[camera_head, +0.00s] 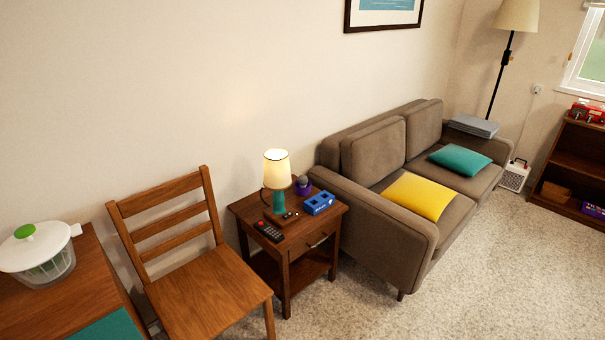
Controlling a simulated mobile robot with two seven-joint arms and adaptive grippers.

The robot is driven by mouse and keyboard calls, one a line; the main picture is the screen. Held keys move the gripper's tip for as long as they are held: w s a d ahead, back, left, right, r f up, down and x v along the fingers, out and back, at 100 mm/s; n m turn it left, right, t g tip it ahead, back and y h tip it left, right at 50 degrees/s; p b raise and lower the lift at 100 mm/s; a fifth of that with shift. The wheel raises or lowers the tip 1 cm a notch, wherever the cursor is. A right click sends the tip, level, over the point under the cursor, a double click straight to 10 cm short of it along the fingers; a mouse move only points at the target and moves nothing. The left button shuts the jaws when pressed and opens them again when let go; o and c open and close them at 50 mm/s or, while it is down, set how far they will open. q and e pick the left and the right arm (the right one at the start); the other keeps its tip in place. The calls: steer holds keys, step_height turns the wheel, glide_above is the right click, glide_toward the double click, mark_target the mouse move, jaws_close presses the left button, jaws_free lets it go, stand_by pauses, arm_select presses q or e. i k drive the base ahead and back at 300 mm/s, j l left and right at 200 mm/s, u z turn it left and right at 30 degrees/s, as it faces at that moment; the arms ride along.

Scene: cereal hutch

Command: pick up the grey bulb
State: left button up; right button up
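I cannot make out a grey bulb for certain in the head view. A small dark grey and purple rounded object (303,186) stands at the back of the side table (285,243), behind a blue box (319,203). It is too small to tell what it is. A lit lamp (277,180) with a teal base stands to its left. Neither of my grippers is in view.
A black remote (268,231) lies at the table's front left. A wooden chair (208,290) stands close on the left, a brown sofa (385,215) on the right. A salad spinner (38,255) sits on a wooden surface at far left. Carpet (490,290) lies open at lower right.

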mark_target(302, 180)
steer(key=i+l, duration=0.2)
steer(key=i, duration=0.25)
steer(key=i+l+u, duration=0.1)
steer(key=i+l, duration=0.15)
steer(key=i, duration=0.2)
steer(key=i+l, duration=0.2)
steer(key=i, duration=0.2)
steer(key=u, duration=0.05)
